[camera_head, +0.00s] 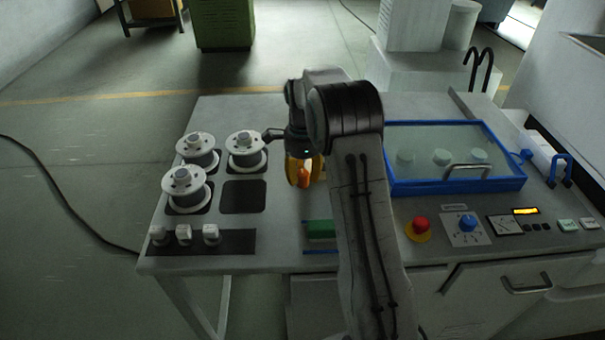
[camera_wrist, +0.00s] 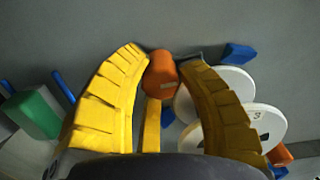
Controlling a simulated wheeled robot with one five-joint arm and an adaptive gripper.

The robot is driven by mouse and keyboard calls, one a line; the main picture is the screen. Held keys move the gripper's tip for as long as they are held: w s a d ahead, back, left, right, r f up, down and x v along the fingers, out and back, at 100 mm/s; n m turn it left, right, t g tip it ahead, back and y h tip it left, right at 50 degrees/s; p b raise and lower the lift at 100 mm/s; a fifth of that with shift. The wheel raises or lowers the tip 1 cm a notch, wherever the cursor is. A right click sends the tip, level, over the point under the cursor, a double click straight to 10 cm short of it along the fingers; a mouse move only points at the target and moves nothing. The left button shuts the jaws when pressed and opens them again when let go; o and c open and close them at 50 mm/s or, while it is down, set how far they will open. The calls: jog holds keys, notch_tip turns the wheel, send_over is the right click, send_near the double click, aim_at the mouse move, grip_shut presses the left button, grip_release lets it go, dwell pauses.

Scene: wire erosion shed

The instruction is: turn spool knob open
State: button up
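My gripper (camera_head: 303,183) hangs over the middle of the table with its yellow curved fingers pointing down. In the wrist view its fingertips (camera_wrist: 161,64) converge on a short orange cylinder (camera_wrist: 162,76), which looks pinched between them. The orange piece also shows between the fingers in the head view (camera_head: 304,177). I cannot tell whether this piece is the spool knob or is fixed to anything. White spool discs (camera_wrist: 262,126) lie behind the right finger. A blue rotary knob (camera_head: 467,223) sits on a marked plate at the right, away from my gripper.
Several white spools (camera_head: 186,187) stand at the table's left, beside an empty dark square (camera_head: 243,197). Small white blocks (camera_head: 184,234) line the front left. A green block (camera_head: 321,230) lies near my arm. A blue-framed glass lid (camera_head: 455,187) and red button (camera_head: 421,224) are right.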

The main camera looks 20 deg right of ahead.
aim_at(302, 173)
grip_shut()
jog(key=shift+n, duration=2.3)
jog(key=o, duration=0.5)
grip_release()
notch_tip(302, 173, up, 12)
